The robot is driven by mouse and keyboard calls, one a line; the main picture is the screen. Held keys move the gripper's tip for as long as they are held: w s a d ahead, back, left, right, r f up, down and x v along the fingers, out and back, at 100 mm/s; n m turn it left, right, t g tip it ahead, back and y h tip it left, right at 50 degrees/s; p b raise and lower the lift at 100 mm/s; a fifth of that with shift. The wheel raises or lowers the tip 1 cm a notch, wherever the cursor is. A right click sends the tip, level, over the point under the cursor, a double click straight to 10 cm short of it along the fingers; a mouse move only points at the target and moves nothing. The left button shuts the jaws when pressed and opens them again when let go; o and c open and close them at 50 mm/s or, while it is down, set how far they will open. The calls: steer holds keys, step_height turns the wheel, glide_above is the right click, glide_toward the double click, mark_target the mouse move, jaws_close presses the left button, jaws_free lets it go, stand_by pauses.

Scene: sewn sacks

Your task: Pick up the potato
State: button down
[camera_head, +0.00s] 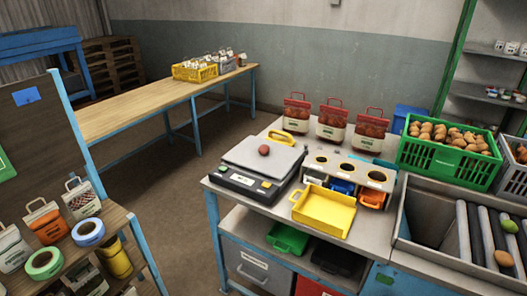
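A tan, oval potato (504,258) lies on the grey rollers at the far right, near the front. A green, rounded item (509,226) lies just behind it on the rollers, apart from it. A small reddish-brown round item (264,150), possibly another potato, sits on the light plate of the scale (240,180). Several brown potatoes (447,133) fill a green crate (445,165) at the back right of the worktable. My gripper is not in view, and nothing is seen holding any of these.
A yellow tray (324,210) lies at the table's front, below a holder with round openings (348,168). Several red-and-white sacks (333,120) stand at the back. A metal bin (428,222) adjoins the rollers. A shelf with tape rolls (88,232) stands left.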

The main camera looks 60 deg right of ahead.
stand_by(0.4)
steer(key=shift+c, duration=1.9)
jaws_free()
